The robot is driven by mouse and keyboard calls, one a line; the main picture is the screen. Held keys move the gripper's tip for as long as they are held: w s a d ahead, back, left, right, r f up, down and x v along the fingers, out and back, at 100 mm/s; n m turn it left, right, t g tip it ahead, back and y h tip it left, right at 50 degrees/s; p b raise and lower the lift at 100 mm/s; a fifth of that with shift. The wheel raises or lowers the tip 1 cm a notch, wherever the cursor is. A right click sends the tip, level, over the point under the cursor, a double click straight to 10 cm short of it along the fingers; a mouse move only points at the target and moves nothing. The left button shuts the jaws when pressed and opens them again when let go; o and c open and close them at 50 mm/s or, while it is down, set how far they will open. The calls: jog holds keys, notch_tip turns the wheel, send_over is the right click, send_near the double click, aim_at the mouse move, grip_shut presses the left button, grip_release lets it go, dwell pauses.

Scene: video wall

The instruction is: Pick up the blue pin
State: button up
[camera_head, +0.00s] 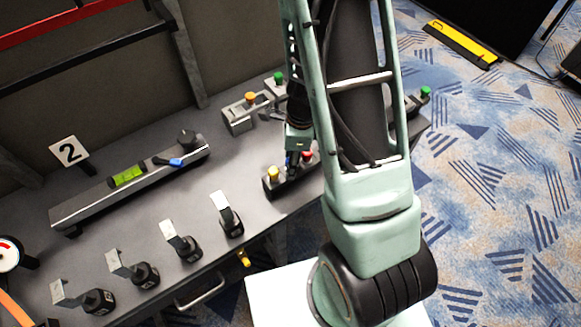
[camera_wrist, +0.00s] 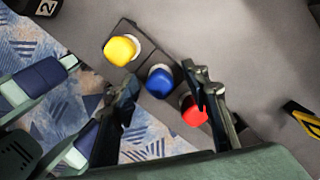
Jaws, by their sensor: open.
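The blue pin (camera_wrist: 159,82) stands in a dark block (camera_wrist: 127,28), in a row between a yellow pin (camera_wrist: 121,50) and a red pin (camera_wrist: 194,111). My gripper (camera_wrist: 161,76) is open, with one finger on each side of the blue pin in the wrist view. I cannot tell whether a finger touches it. The right finger overlaps part of the red pin. In the head view, my gripper (camera_head: 292,158) is over the block between the yellow pin (camera_head: 273,173) and the red pin (camera_head: 307,154); the blue pin is hard to make out there.
The grey bench (camera_head: 240,165) holds a long rail (camera_head: 130,185) with a green level at the left and several small bracketed stands along the front edge. A grey block (camera_head: 240,117) with an orange button is behind. Patterned carpet lies to the right.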

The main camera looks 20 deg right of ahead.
jog(key=shift+f, duration=0.35)
jog(key=shift+c, duration=0.5)
grip_shut()
jog(key=shift+r, duration=0.1)
notch_tip(320, 180, up, 10)
jog(key=shift+p, duration=1.25)
